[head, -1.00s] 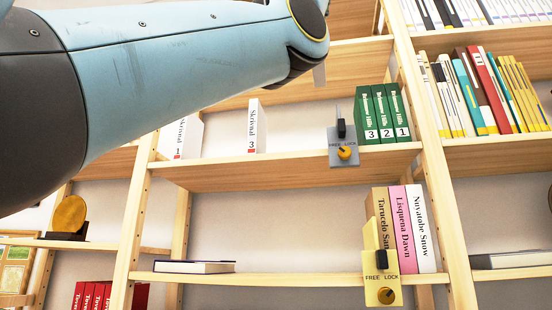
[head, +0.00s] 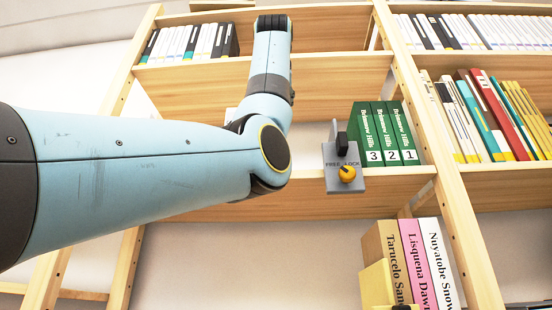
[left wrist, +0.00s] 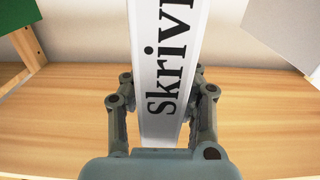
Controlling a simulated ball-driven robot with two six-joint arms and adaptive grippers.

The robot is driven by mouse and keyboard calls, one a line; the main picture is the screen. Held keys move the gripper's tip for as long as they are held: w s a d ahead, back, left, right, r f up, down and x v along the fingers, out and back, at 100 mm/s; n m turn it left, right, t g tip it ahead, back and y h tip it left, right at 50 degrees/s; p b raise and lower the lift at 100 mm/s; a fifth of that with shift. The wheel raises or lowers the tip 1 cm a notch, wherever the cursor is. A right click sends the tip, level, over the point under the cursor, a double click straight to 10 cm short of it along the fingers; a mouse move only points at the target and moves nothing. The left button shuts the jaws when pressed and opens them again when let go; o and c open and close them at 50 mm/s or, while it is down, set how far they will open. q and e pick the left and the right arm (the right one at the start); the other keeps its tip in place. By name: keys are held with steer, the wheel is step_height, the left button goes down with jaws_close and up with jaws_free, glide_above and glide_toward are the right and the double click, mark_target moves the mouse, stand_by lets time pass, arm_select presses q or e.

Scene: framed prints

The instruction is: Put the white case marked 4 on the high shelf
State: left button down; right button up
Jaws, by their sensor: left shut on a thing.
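The white case (left wrist: 166,85) shows its spine in the left wrist view, with large black letters starting "Skriv". Its number is outside the picture. My left gripper (left wrist: 163,105) is shut on this case, with a finger along each side. In the head view the gripper is hidden behind my left arm, and only a small white piece (head: 230,114) shows beside the arm. The high shelf (head: 335,75) holds a row of white and black cases (head: 190,42) at its left end. My right gripper is not in view.
The high shelf looks bare right of its row. Three books (head: 412,262) stand lower. Upright posts (head: 440,160) divide the shelves.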

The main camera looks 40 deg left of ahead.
arm_select(q)
step_height(320, 180, down, 6)
steer(key=w+a+p, duration=0.1)
steer(key=a, duration=0.1)
steer(key=shift+w, duration=0.4)
steer(key=c, duration=1)
jaws_free()
steer(key=shift+w, duration=0.1)
steer(key=shift+c, duration=0.2)
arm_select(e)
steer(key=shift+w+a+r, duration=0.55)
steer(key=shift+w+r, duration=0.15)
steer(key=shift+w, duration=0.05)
arm_select(q)
steer(key=shift+r, duration=0.2)
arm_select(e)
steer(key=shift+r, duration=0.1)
arm_select(q)
steer(key=b+v, duration=0.5)
steer(key=v, duration=0.7)
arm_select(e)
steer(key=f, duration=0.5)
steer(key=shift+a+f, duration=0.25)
